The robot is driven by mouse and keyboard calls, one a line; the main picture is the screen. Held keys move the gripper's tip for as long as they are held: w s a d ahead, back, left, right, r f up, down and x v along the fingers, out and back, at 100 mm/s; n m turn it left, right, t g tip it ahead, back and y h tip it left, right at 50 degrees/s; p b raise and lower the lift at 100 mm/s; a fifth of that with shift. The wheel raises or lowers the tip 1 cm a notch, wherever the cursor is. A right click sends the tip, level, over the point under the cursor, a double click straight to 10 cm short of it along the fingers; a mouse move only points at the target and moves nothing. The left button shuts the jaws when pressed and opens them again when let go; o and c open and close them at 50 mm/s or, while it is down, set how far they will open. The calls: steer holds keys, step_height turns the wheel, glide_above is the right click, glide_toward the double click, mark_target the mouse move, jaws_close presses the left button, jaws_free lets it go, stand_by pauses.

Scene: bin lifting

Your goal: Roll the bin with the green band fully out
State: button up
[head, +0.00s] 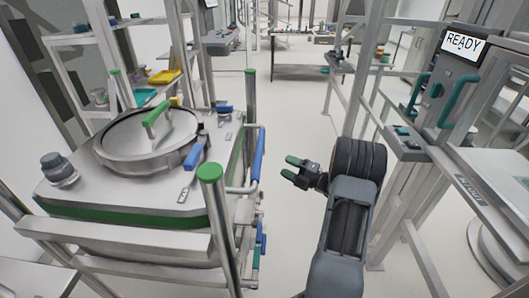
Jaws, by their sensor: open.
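The bin with the green band (130,218) is a steel container at the left, with a round lid (150,140) that has a green handle on top. It stands in a steel frame with green-capped posts (211,172). A blue handle (257,153) is on the bin's right side, with more blue parts below it. My gripper (290,167), with green fingertips, is open and empty over the aisle. It is to the right of the blue handle and apart from it. The bin's wheels are out of view.
A lift column with a screen reading READY (462,43) and teal handles (436,95) stands at the right. Shelves with colored trays (163,77) are behind the bin. A far bench (300,72) stands at the back. The pale aisle floor between is clear.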

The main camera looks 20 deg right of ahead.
mark_target(259, 152)
steer(key=p+x, duration=0.2)
steer(key=x, duration=1)
steer(key=shift+w, duration=0.2)
jaws_close()
